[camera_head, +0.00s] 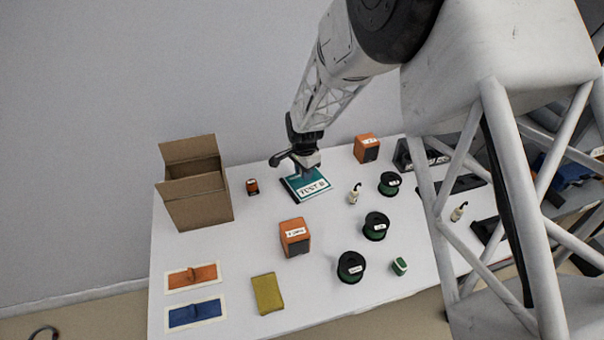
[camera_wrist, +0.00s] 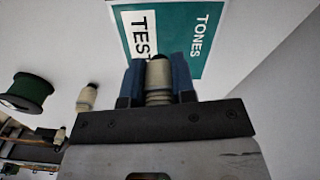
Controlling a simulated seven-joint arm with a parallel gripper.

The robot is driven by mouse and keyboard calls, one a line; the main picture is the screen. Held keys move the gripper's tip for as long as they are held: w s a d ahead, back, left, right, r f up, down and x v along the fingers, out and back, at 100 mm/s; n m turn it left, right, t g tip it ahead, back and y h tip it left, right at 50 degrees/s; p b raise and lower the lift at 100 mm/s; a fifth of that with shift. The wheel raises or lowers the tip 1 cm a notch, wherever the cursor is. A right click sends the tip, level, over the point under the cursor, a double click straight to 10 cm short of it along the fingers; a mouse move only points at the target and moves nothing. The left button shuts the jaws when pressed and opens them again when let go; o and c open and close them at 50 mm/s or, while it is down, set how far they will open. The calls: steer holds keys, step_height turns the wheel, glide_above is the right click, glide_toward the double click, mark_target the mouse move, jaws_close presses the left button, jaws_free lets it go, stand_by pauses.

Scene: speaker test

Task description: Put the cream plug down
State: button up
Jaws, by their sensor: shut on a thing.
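My gripper (camera_head: 306,168) is over the teal pad (camera_head: 318,189) marked "TEST B". In the wrist view its two blue fingers (camera_wrist: 159,74) are shut on the cream plug (camera_wrist: 158,80), a ribbed cream piece. The plug is in front of the teal pad (camera_wrist: 180,50), which reads "TEST" and "TONES" there. The plug's far end and whether it touches the pad cannot be told. In the head view the held plug is not clearly distinguishable at the gripper.
Another cream plug (camera_head: 354,196) with a dark top stands right of the pad, and one more (camera_head: 458,213) farther right. Green spools (camera_head: 375,226), orange boxes (camera_head: 295,238) and an open carton (camera_head: 198,205) share the white table (camera_head: 240,250). A small orange item (camera_head: 252,187) is left of the pad.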

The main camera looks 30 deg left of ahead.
steer(key=shift+w+a+f, duration=0.1)
steer(key=shift+w+a, duration=0.85)
steer(key=shift+w, duration=0.15)
steer(key=shift+f, duration=1.75)
steer(key=shift+f, duration=0.2)
steer(key=o, duration=0.9)
steer(key=shift+r, duration=0.15)
